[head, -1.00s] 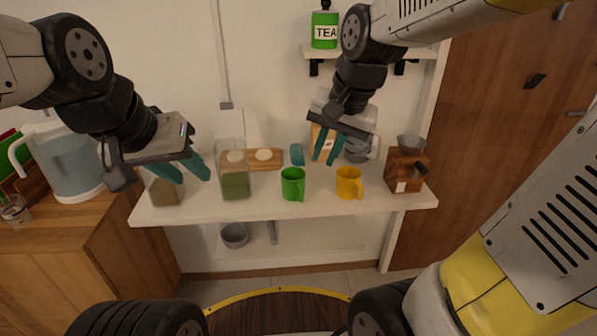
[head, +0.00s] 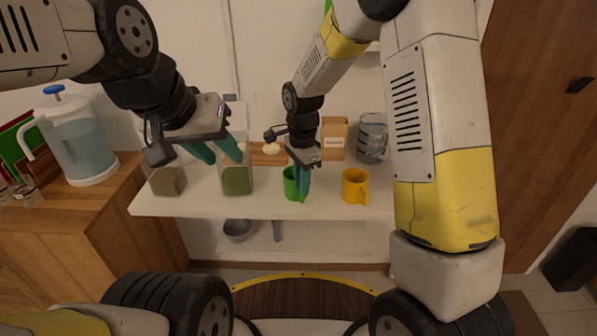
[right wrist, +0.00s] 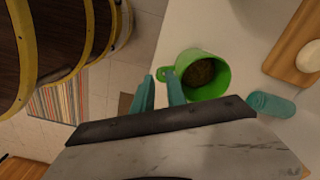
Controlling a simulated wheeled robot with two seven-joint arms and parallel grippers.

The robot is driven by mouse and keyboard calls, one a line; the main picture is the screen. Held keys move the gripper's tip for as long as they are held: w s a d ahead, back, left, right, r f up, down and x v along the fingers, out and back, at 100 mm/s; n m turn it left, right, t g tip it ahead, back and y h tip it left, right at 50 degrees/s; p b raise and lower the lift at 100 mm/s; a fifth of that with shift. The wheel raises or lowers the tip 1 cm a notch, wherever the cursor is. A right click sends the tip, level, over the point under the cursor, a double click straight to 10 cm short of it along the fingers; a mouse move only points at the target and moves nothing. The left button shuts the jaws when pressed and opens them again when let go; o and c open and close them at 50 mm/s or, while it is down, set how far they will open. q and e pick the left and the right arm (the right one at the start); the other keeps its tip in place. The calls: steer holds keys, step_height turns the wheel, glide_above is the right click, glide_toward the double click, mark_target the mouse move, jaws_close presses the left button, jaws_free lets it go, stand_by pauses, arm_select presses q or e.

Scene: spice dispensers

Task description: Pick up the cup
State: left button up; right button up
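A green cup (head: 291,183) with a handle stands upright near the shelf's front edge; it also shows in the right wrist view (right wrist: 209,72), holding something brown. A yellow cup (head: 354,186) stands to its right. My right gripper (head: 303,196) points down in front of the green cup and partly hides it. In the right wrist view, my right gripper (right wrist: 159,80) is open, with the cup's handle just ahead of its fingertips, roughly in line with the gap. Contact cannot be told. My left gripper (head: 222,155) is open and empty, above the jars at the left.
A glass jar with green contents (head: 236,181) and a brown jar (head: 167,181) stand on the white shelf (head: 205,203). Behind are a wooden board (head: 268,159), a carton (head: 334,139) and glass bowls (head: 372,138). A teal object (right wrist: 271,104) lies near the green cup.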

mark_target(303, 203)
step_height(303, 203, down, 5)
steer(key=shift+d+r, duration=0.1)
steer(key=shift+d, duration=0.05)
jaws_close()
stand_by(1.4)
